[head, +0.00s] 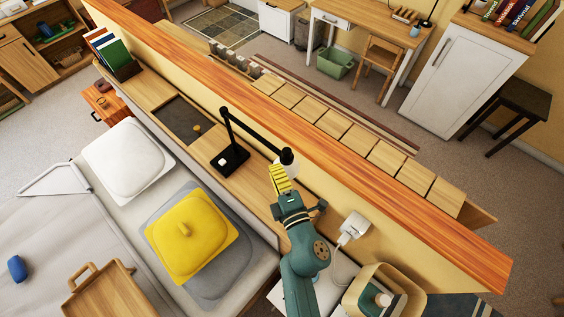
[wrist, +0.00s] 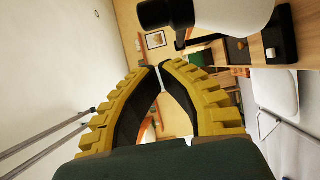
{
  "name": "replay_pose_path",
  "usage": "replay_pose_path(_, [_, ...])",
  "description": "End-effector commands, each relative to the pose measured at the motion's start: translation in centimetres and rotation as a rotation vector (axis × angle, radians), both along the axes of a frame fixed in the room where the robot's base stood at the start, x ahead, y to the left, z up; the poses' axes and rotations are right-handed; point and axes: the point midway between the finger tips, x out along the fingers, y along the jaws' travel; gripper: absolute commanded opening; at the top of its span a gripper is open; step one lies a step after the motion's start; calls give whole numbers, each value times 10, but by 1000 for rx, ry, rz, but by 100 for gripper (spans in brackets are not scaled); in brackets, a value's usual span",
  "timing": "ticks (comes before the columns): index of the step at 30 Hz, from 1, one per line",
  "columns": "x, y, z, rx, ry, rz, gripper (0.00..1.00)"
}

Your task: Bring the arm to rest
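My gripper (head: 279,172) is raised near the wooden ledge in the head view, at the end of my green arm. Its yellow ridged fingers point away from me, close to the head of the black desk lamp (head: 233,157). In the wrist view the two fingertips (wrist: 157,68) come together at the top, with a hollow between the fingers lower down. Nothing is held between them. The lamp's black and white head (wrist: 232,18) looms large just beyond the fingers at the upper right. I cannot tell whether it touches the gripper.
A long wooden partition top (head: 330,150) runs beside the arm. A white plug adapter (head: 353,226) and a bin-like box (head: 408,284) are at the lower right. The bed with a yellow cushion (head: 192,250) lies left. Open floor (head: 385,140) shows beyond the partition.

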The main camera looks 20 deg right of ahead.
Motion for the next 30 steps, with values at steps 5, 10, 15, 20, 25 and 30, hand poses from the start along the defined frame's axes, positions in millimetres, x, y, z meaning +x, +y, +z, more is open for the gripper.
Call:
replay_pose_path(5, [-17, -41, 3, 1, 3, -15, 0])
replay_pose_path(10, [-33, -71, 1, 1, 4, -13, 0])
replay_pose_path(15, [-41, -87, 0, 2, 2, -8, 0])
replay_pose_path(20, [-42, -89, 1, 3, 2, -5, 0])
replay_pose_path(25, [-41, -86, 1, 2, 2, 1, 0])
replay_pose_path(30, [0, -38, 38, -36, -65, 118, 0])
